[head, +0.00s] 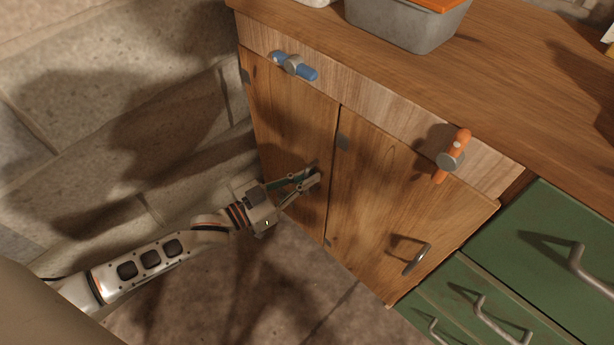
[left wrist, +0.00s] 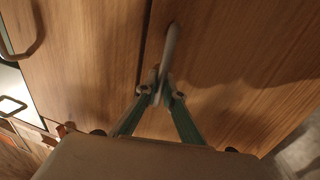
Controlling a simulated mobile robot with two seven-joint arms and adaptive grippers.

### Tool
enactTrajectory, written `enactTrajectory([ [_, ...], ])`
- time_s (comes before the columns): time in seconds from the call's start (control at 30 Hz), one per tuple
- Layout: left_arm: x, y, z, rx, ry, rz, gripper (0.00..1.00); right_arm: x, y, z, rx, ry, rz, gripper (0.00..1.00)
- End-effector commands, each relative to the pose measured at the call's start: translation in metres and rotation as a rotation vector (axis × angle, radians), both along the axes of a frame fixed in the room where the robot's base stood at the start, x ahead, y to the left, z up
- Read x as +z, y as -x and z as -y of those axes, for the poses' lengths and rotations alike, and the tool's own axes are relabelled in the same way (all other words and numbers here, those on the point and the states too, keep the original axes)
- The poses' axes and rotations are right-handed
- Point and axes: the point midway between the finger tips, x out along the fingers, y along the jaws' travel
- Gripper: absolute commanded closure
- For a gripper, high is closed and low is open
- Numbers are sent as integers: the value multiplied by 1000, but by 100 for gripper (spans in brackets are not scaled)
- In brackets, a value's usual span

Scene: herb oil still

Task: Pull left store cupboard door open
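The left cupboard door (head: 285,125) is wooden and looks closed, roughly flush with its neighbour. Its grey bar handle (left wrist: 170,44) is near the edge beside the right door. My left gripper (head: 312,181) is at this handle; in the left wrist view its fingertips (left wrist: 160,92) close together around the handle's lower part. A blue turn-latch (head: 293,66) above the left door lies along the frame, clear of the door. My right gripper is not in view.
The right door (head: 385,205) is closed, with an orange latch (head: 452,157) turned down across its top edge and its own handle (head: 416,259). Green drawers (head: 545,235) stand to the right. A grey bin (head: 400,25) sits on the worktop. Floor before the left door looks clear, except for my arm.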

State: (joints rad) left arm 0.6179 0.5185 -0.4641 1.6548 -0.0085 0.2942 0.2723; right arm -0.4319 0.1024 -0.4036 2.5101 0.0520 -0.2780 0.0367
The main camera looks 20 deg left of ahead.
Motion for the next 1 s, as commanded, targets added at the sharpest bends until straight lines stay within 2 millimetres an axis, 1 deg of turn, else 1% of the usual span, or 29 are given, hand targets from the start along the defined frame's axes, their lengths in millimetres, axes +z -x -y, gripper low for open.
enactTrajectory([
  [0.27, -1, 4, -3, -19, -4, -1, 100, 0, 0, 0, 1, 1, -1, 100],
  [0.47, -2, 19, -13, -86, -8, -2, 100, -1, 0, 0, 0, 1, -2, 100],
  [0.8, -1, 58, -44, -278, -9, -2, 100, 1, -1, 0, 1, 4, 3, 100],
  [0.87, -2, 67, -50, -271, -3, -6, 100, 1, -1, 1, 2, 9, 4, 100],
  [1.0, -1, 84, -71, -269, -3, -5, 100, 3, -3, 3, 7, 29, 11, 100],
])
